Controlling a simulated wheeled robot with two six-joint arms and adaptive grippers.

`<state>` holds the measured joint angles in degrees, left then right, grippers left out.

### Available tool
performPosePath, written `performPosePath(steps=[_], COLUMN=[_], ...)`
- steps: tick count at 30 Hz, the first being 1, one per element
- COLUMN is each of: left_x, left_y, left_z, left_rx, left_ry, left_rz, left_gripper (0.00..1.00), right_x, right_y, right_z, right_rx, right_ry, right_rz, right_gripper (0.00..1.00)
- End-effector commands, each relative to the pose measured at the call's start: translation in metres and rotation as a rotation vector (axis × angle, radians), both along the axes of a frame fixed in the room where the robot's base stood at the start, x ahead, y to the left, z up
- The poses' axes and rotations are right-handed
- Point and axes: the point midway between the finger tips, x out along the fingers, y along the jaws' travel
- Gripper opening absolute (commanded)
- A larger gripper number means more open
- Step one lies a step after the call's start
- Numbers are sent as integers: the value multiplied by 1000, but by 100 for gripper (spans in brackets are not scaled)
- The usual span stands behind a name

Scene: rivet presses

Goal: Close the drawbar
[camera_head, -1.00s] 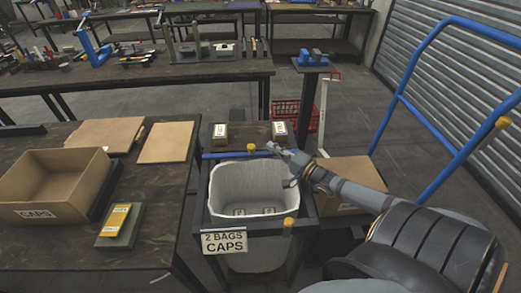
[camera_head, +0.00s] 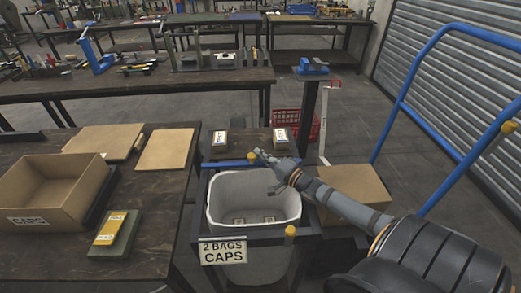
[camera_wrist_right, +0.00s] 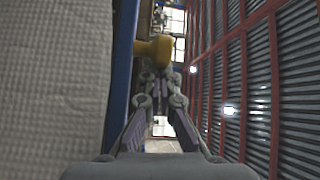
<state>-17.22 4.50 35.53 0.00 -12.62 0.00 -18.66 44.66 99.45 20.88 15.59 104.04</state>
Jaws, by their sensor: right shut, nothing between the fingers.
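The drawbar is a blue bar (camera_head: 226,163) with a yellow knob (camera_head: 251,157), lying along the back edge of the dark frame that holds the white-lined bin (camera_head: 222,199). My right gripper (camera_head: 259,154) is shut and empty, right beside the knob on its right. In the right wrist view the yellow knob (camera_wrist_right: 156,48) and blue bar (camera_wrist_right: 124,65) show just beyond and left of the fingertips (camera_wrist_right: 161,88). I cannot tell whether they touch. My left gripper is not in view.
A second yellow knob (camera_head: 290,231) stands at the frame's front right. A label (camera_head: 223,251) reads "2 BAGS CAPS", and small packets lie in the bin. Two boxed packets (camera_head: 220,141) stand behind. A cardboard box (camera_head: 352,190) and blue trolley handle (camera_head: 440,48) are on the right.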

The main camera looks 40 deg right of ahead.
Motion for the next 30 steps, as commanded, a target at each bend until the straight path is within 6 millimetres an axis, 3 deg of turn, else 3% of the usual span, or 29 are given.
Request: performPosePath(steps=[1, 4, 12, 24, 30], left_x=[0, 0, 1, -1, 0], left_y=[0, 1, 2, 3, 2], left_z=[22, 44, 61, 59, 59], left_rx=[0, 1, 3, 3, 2], left_ry=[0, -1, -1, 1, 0], left_rz=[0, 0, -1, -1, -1], left_gripper=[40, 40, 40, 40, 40], right_x=[-10, -33, -71, -73, -73], right_y=[6, 20, 43, 44, 43], right_z=[10, 11, 4, 3, 17], right_rx=[6, 7, 2, -1, -1], right_ry=[6, 6, 1, 0, -2], right_rz=[0, -1, -2, -2, -1], right_gripper=[0, 0, 0, 0, 0])
